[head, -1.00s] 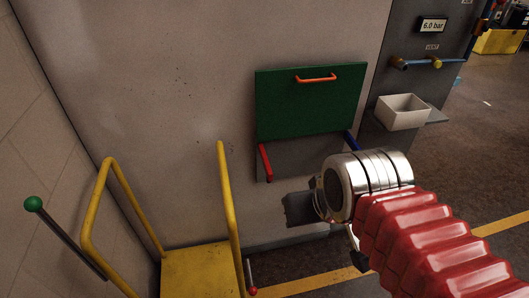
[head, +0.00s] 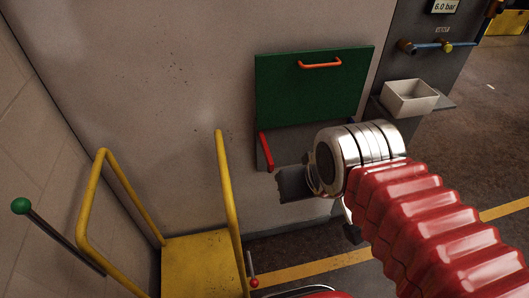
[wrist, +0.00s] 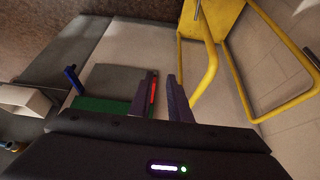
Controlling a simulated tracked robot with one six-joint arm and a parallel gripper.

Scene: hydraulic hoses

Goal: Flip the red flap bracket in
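The red flap bracket (head: 265,150) is a short red bar at the left end of the grey panel, just below the green flap (head: 310,90). In the wrist view the red bracket (wrist: 153,91) shows between my two fingers, close to the left one; I cannot tell whether they touch. My gripper (wrist: 158,80) is open, with nothing held. In the head view my gripper (head: 292,184) is just below and right of the red bracket. A blue bracket (wrist: 72,78) shows in the wrist view; my arm hides it in the head view.
An orange handle (head: 320,64) is on the green flap. A yellow rail (head: 228,190) and yellow platform (head: 200,265) stand to the left. A green-knobbed lever (head: 21,206) is at far left. A white bin (head: 410,97) sits on a shelf to the right.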

